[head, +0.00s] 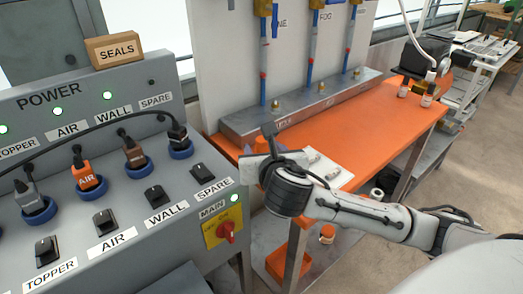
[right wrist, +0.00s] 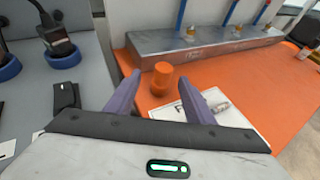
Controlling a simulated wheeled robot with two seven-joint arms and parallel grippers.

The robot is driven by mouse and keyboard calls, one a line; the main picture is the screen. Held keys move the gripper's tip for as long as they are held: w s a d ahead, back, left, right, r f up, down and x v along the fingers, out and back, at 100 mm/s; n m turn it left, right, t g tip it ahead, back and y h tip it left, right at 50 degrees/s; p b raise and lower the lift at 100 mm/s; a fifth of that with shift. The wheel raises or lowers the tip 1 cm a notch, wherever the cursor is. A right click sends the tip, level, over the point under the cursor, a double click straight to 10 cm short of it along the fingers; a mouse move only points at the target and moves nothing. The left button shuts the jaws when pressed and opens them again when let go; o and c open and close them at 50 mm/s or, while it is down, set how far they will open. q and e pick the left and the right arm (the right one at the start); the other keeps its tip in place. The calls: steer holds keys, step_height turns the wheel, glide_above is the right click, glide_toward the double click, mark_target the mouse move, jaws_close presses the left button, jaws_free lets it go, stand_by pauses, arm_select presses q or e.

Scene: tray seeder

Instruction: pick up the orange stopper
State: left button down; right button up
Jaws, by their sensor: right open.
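The orange stopper (right wrist: 161,77) stands upright on the orange tabletop in the right wrist view, a short cylinder with a wider lower part. My right gripper (right wrist: 160,88) is open, its two purple-grey fingers spread to the left and right of the stopper in that view. The stopper shows between the fingertips and a little beyond them, with no visible contact. In the head view my right gripper (head: 260,152) is over the near left end of the table and hides most of the stopper's area. My left gripper is not in view.
A white card (right wrist: 222,110) with small metal parts lies just right of the stopper. A metal manifold block (head: 300,108) with pipes runs along the table's back. The grey power panel (head: 120,190) with plugs and switches stands left.

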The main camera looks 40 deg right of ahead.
mark_target(263, 144)
steer(key=x, duration=0.4)
steer(key=shift+w+d, duration=0.25)
steer(key=shift+d, duration=0.2)
steer(key=c, duration=1.1)
step_height(263, 144, up, 10)
steer(key=shift+p, duration=0.75)
steer(key=shift+c, duration=0.2)
